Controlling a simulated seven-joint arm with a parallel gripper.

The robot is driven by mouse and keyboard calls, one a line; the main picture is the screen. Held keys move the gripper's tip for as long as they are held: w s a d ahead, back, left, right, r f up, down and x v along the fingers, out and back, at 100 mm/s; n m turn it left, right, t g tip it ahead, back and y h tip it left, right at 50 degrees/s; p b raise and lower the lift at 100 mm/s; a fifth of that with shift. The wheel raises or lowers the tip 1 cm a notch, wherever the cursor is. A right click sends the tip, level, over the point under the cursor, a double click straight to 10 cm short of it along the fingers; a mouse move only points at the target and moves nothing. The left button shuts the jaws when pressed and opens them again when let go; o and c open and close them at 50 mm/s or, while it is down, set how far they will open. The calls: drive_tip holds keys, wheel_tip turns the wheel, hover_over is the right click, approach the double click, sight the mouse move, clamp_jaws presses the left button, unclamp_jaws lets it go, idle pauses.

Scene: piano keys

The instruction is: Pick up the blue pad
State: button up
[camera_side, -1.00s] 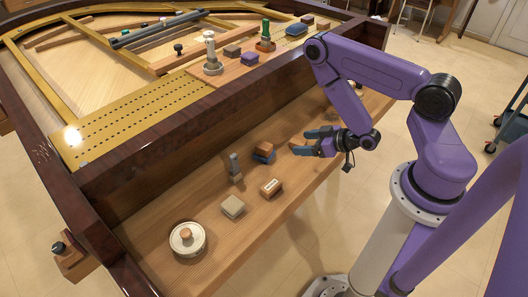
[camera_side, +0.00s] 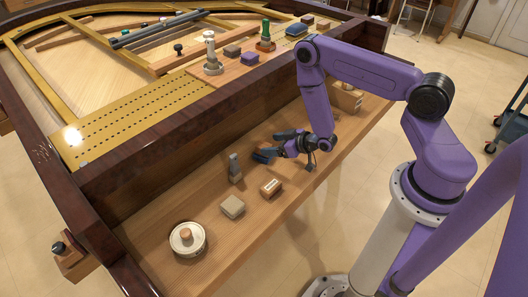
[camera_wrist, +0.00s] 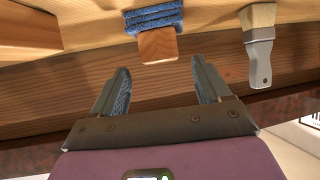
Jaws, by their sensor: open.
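A blue, ribbed pad (camera_wrist: 153,18) with a wooden block (camera_wrist: 157,45) against it shows at the top middle of the wrist view. In the side view a bit of the blue pad (camera_side: 260,157) shows on the wooden shelf beside my gripper (camera_side: 275,146); the wooden block is hidden there. In the wrist view my gripper (camera_wrist: 160,68) is open and empty, its two fingers apart. The wooden block lies just beyond the gap between the fingertips, roughly centred, and the pad lies farther out. I see no contact with either.
A grey-handled brush (camera_wrist: 260,50) stands close to the pad; it also shows in the side view (camera_side: 234,168). A labelled wooden block (camera_side: 271,187), a beige block (camera_side: 232,207) and a round tin (camera_side: 187,239) lie nearer the front. A dark piano rail (camera_side: 200,145) rises behind the shelf.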

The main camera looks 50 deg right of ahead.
sight(265, 145)
drive_tip(key=shift+x, duration=2.3)
drive_tip(key=shift+s+a+f, duration=0.1)
drive_tip(key=shift+a, duration=0.05)
drive_tip(key=c, duration=1.1)
